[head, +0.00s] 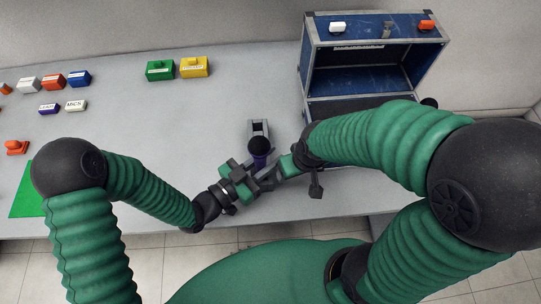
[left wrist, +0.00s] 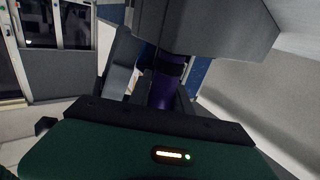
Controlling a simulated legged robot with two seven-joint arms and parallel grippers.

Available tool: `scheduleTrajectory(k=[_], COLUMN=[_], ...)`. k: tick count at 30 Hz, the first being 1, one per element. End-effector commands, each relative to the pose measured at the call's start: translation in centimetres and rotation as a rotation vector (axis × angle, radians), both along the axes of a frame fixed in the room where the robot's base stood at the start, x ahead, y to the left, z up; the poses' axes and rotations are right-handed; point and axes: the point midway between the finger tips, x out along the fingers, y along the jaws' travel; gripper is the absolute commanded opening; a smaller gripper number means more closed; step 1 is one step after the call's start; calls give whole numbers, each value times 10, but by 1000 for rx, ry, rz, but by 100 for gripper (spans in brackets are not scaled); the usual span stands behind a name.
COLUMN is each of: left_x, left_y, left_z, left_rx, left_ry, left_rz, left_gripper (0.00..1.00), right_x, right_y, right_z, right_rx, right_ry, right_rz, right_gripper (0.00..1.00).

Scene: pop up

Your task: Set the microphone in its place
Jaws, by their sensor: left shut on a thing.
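The microphone (head: 259,147) has a round black head and a purple body. It stands over the front of the table, in front of a small grey stand (head: 260,127). My left gripper (head: 260,177) is shut on the purple body, which also shows between the fingers in the left wrist view (left wrist: 165,88). The microphone's lower end is hidden by the fingers. My right gripper (head: 282,168) is close beside it on the right, partly overlapped in the head view. Its fingers are not clear.
A blue case (head: 375,80) with an open front stands at the back right. A green block (head: 160,70) and a yellow block (head: 195,67) sit at the back. Several small coloured blocks and a green mat (head: 27,190) are at the left. The middle left of the table is clear.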

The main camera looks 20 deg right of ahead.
Motion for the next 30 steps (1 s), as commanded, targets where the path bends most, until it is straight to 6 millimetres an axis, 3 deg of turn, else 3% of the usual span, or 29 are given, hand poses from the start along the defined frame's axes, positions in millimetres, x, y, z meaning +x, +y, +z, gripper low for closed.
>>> scheduleTrajectory(k=[24,30], left_x=[0,0], left_y=[0,0], left_z=[-19,-15], left_rx=[-2,-1], left_ry=[-1,0], left_rz=[0,0], left_gripper=[0,0], right_x=[0,0], right_y=[0,0], right_z=[-17,-13], right_rx=[0,0], right_ry=[0,0], right_rz=[0,0], right_gripper=[71,71])
